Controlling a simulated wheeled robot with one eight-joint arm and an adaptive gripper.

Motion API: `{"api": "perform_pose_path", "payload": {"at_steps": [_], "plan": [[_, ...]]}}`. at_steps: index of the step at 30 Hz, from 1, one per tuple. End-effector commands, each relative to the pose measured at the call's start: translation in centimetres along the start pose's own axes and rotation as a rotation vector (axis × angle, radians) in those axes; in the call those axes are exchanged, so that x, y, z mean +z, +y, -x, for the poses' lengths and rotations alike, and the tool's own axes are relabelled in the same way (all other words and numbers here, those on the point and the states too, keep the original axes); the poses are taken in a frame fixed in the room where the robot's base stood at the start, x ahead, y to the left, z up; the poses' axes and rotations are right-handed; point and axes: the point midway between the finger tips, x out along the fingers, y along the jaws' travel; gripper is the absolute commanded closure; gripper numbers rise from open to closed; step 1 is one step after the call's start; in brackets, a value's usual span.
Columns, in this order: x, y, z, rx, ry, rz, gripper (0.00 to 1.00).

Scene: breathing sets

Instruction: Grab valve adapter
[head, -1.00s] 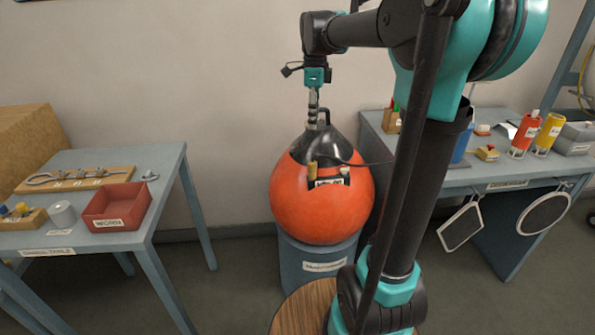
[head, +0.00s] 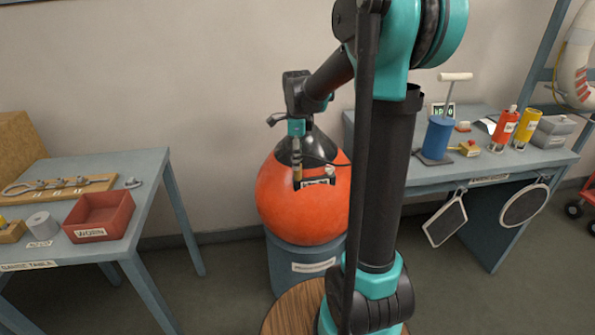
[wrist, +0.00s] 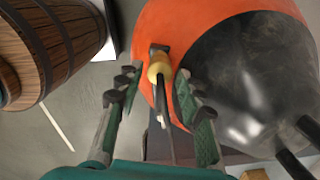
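The valve adapter appears to be the small brass-yellow piece (head: 297,172) standing at the label holder on the front of the orange ball; I cannot be sure of its identity. In the wrist view this brass piece (wrist: 159,70) lies between the fingertips, with a dark part at its far end and a dark thin shaft on its near side. My gripper (wrist: 158,78) is open, one finger on each side of it, with visible gaps. In the head view my gripper (head: 296,152) points down just above the piece; its fingers are hard to make out there.
The large orange ball (head: 280,210) with a black top rests on a blue-grey drum (head: 290,273). A thin dark cable runs beside my gripper. A left table (head: 150,165) bears a red bin (head: 128,212); a right bench (head: 400,165) holds a blue pump (head: 437,138) and bottles.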

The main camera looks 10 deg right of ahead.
Motion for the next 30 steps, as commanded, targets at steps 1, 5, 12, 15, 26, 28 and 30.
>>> {"api": "perform_pose_path", "payload": {"at_steps": [1, 5, 12, 15, 26, 28, 30], "plan": [[0.0, 0.0, -0.8, 0.0, 0.0, 0.0, 0.63], [0.0, 0.0, -2.2, 0.0, 0.0, 0.0, 0.63], [0.0, 0.0, -2.6, 0.0, 0.0, 0.0, 0.63], [0.0, 0.0, -2.6, 0.0, 0.0, 0.0, 0.67], [0.0, 0.0, -2.6, 0.0, 0.0, 0.0, 1.0], [0.0, 0.0, -2.6, 0.0, 0.0, 0.0, 1.0], [0.0, 0.0, -2.6, 0.0, 0.0, 0.0, 1.0]]}}
